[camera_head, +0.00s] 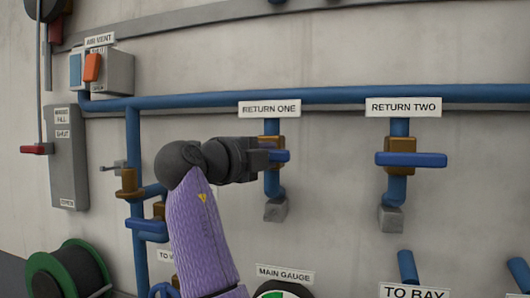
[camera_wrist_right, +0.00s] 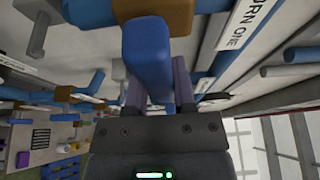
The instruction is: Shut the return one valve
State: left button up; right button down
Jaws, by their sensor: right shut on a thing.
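The return one valve has a brown body (camera_head: 278,141) on a vertical blue pipe, under the RETURN ONE sign (camera_head: 270,108). My right gripper (camera_head: 268,155) is at this handle. In the right wrist view the handle (camera_wrist_right: 147,62) lies between the purple fingers, and the gripper (camera_wrist_right: 160,85) is shut on it. My left gripper is not in view.
The RETURN TWO valve (camera_head: 411,160) stands to the right, its blue handle level across its pipe. A long blue pipe (camera_head: 340,97) runs above. A grey box with a red lever (camera_head: 36,149), the air vent box (camera_head: 117,71) and a green reel (camera_head: 45,277) are at left.

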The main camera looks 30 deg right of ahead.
dwell(0.4)
jog(key=shift+c, duration=2.2)
grip_release()
jog(key=shift+s+a+f+b, duration=0.1)
jog(key=shift+a+f+b, duration=0.05)
jog(key=shift+a+b, duration=0.2)
jog(key=b+v, duration=0.3)
jog(key=v, duration=0.6)
jog(key=shift+a, duration=0.1)
